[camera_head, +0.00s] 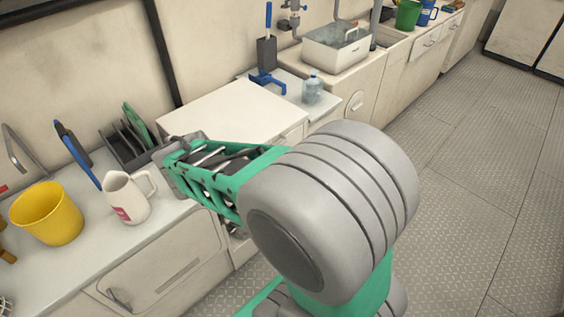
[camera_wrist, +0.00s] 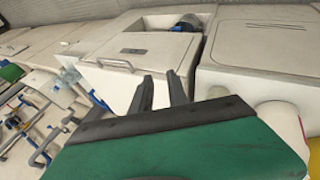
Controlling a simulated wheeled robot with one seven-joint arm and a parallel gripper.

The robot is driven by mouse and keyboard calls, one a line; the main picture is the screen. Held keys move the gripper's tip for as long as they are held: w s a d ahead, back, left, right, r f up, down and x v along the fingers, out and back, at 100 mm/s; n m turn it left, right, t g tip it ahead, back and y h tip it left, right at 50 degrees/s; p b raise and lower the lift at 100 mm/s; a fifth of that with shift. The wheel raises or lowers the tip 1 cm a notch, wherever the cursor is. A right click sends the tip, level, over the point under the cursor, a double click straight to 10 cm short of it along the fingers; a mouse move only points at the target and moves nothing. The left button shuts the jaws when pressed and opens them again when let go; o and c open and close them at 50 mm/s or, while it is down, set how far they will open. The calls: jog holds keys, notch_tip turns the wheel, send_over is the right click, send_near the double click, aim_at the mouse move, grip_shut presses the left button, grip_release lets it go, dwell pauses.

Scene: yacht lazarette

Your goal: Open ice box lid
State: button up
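The ice box appears to be the pale box with a broad flat top (camera_head: 235,108) in the middle of the counter run in the head view. Its lid looks flat and level there; my arm hides its near side. In the wrist view a pale panel (camera_wrist: 160,46) shows beyond my fingers, with a metal bar handle (camera_wrist: 115,64) at its left. I cannot tell whether this panel is the lid or the front. My gripper (camera_wrist: 161,84) has its two dark fingers apart with nothing between them. In the head view the gripper (camera_head: 168,158) is partly hidden by my arm.
A white jug (camera_head: 128,198), a yellow bucket (camera_head: 47,215) and a dark rack (camera_head: 127,145) stand on the left counter. A clear bottle (camera_head: 312,89) and a blue-handled tool (camera_head: 268,80) stand beyond the box. The floor (camera_head: 460,180) at right is clear.

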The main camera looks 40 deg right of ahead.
jog(key=w+d+f+n+h+b, duration=0.3)
jog(key=d+f+h+b, duration=0.1)
jog(key=d+f, duration=0.45)
jog(key=w+d+f+n+h+b, duration=0.1)
jog(key=d+n+h, duration=0.1)
jog(key=d, duration=0.2)
jog(key=w+d+f+n+t+h+b, duration=0.1)
jog(key=w+d, duration=0.1)
jog(key=d, duration=0.2)
jog(key=w+d+f+n+h+b, duration=0.1)
jog(key=d+n+h+b, duration=0.1)
jog(key=d, duration=0.3)
jog(key=shift+w+d+f+n+h, duration=0.1)
jog(key=shift+w+n+h, duration=0.15)
jog(key=shift+n+h, duration=0.05)
jog(key=shift+c, duration=0.3)
grip_shut()
